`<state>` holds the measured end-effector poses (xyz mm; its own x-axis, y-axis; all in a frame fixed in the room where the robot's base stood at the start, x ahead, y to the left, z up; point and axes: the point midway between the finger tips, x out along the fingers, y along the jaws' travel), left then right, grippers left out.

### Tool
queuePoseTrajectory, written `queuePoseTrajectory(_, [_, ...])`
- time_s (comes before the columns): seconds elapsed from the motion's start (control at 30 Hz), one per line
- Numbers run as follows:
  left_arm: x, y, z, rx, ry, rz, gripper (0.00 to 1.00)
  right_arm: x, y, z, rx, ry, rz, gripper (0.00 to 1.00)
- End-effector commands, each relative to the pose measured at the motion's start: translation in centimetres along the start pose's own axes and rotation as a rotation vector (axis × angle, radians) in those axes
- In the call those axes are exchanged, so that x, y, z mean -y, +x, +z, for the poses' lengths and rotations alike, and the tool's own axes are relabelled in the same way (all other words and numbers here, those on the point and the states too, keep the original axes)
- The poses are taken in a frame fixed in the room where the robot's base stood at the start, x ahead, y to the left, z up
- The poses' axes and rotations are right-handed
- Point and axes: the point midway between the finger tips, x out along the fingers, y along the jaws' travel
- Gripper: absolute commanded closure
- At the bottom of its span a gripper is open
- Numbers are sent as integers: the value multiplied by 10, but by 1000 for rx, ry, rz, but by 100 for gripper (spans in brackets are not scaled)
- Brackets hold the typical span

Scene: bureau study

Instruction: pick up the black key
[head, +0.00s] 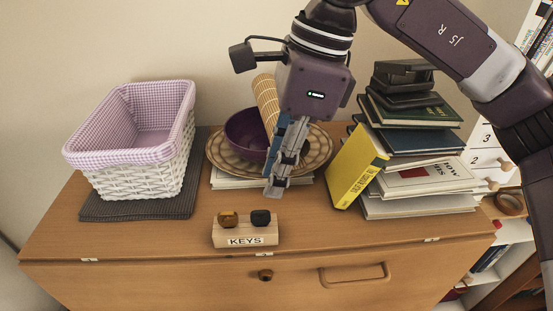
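The black key (261,217) stands in the right slot of a small wooden holder (245,236) labelled KEYS, near the front edge of the bureau top. A brown-gold key (228,219) stands in the left slot. Only the rounded heads of both keys show above the holder. My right gripper (274,190) points down, with its fingertips a little above and behind the black key in the picture, apart from it. I see its fingers nearly edge-on, so I cannot tell how far apart they are. I see nothing held in it. My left gripper is out of view.
A white wicker basket (140,168) with checked lining stands on a dark mat at left. Behind my gripper are a purple bowl (243,133) and a woven plate (319,152). A yellow book (355,170) leans against stacked books at right. The bureau's front strip is mostly clear.

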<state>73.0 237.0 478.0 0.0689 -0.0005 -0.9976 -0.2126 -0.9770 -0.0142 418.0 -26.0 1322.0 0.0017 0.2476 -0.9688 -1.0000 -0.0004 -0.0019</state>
Motion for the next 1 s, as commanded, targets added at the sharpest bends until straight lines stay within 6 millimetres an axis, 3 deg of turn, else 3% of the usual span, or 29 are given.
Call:
queuePoseTrajectory(0.17, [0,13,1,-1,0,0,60,0,20,-1,-1,-1,2,78])
queuePoseTrajectory(0.43, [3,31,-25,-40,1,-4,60,0,53,-1,-1,-1,1,78])
queuePoseTrajectory(0.6, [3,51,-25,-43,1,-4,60,0,74,-1,0,0,1,78])
queuePoseTrajectory(1.0, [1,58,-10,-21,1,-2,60,0,82,0,0,1,0,78])
